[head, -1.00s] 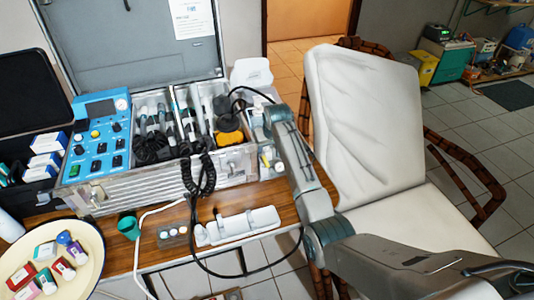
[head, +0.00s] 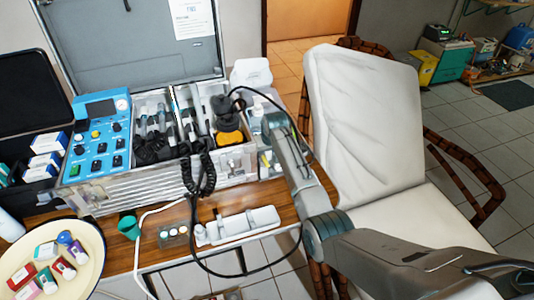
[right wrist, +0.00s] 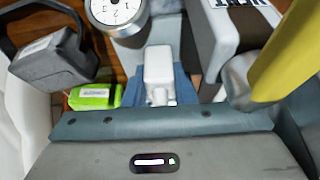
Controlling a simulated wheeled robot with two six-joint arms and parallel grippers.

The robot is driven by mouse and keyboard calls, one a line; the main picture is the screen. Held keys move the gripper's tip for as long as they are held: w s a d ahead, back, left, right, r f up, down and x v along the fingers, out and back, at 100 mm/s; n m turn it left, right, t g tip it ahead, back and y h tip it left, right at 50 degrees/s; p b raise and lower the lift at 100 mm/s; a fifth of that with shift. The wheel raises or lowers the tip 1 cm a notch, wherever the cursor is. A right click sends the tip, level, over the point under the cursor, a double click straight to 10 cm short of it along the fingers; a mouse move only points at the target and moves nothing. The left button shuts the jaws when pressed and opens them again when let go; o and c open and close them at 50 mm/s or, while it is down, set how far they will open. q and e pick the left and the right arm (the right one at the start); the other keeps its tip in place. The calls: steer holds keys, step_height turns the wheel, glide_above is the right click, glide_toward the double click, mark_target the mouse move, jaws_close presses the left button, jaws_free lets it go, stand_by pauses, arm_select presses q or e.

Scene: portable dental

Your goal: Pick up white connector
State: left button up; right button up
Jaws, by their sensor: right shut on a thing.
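The white connector (right wrist: 158,70) is a small pale block with short prongs, seen in the right wrist view between the blue fingers of my right gripper (right wrist: 160,88). The gripper is shut on it. In the head view my right gripper (head: 272,124) points down at the right end of the open metal case, by its side compartment. The connector cannot be made out there, as the arm covers it. My left gripper is not in view.
The metal case (head: 150,190) with handpieces and black cables stands on the wooden table. A black cable loops close to my right arm. A white chair (head: 365,120) stands on the right. In the right wrist view, a round gauge (right wrist: 117,12), a green packet (right wrist: 95,96) and a yellow object (right wrist: 285,60) are close by.

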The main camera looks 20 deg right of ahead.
step_height(320, 180, up, 10)
steer(key=shift+b, duration=0.6)
stand_by(0.4)
